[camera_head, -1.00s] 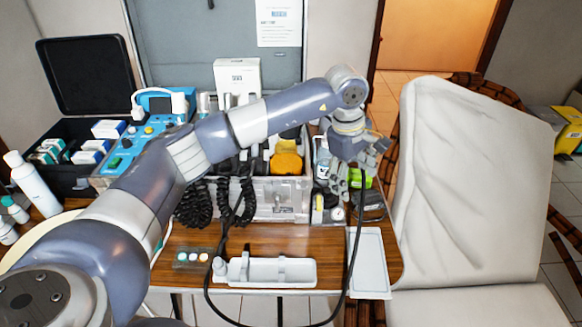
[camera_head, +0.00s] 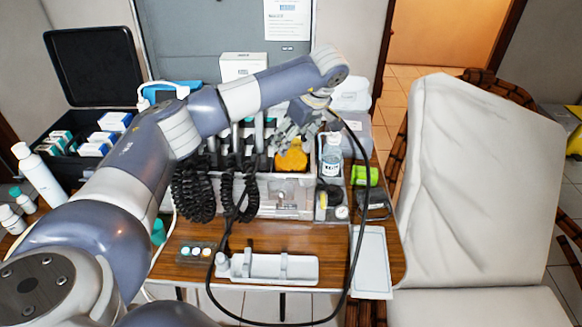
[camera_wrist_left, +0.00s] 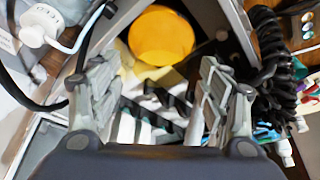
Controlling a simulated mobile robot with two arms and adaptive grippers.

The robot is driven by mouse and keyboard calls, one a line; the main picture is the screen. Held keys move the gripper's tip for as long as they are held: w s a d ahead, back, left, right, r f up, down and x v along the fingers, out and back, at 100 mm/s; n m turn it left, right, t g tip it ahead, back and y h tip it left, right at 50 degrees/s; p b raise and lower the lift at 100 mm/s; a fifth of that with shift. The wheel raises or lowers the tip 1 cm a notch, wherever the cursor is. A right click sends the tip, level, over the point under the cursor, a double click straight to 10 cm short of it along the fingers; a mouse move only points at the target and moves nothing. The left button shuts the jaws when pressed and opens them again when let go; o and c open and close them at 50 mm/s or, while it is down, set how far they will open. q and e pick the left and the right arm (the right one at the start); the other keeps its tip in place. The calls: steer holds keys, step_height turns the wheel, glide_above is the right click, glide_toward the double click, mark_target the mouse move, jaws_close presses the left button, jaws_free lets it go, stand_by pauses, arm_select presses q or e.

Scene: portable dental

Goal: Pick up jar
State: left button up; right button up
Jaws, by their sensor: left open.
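A yellow-orange jar (camera_head: 291,160) stands in the grey dental case, right of the coiled black hoses. In the left wrist view its round orange lid (camera_wrist_left: 160,35) shows at the top centre, beyond my fingertips. My left gripper (camera_head: 290,137) hangs just above and in front of the jar in the head view, hiding its upper part. In the left wrist view the two fingers of my left gripper (camera_wrist_left: 160,82) are spread wide, with nothing held between them. My right gripper is not in view.
A clear labelled bottle (camera_head: 331,160) and a green item (camera_head: 365,176) stand right of the jar. Coiled black hoses (camera_head: 193,188) hang at the left. A white tray (camera_head: 270,268) lies on the wooden table in front. A black cable loops across the front.

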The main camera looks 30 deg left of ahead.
mark_target(291, 164)
arm_select(q)
steer(key=x, duration=0.3)
steer(key=shift+a+f, duration=0.2)
steer(key=shift+f, duration=0.15)
steer(key=shift+s+d+r, duration=0.1)
steer(key=shift+s+d, duration=0.05)
steer(key=shift+s, duration=0.05)
jaws_close()
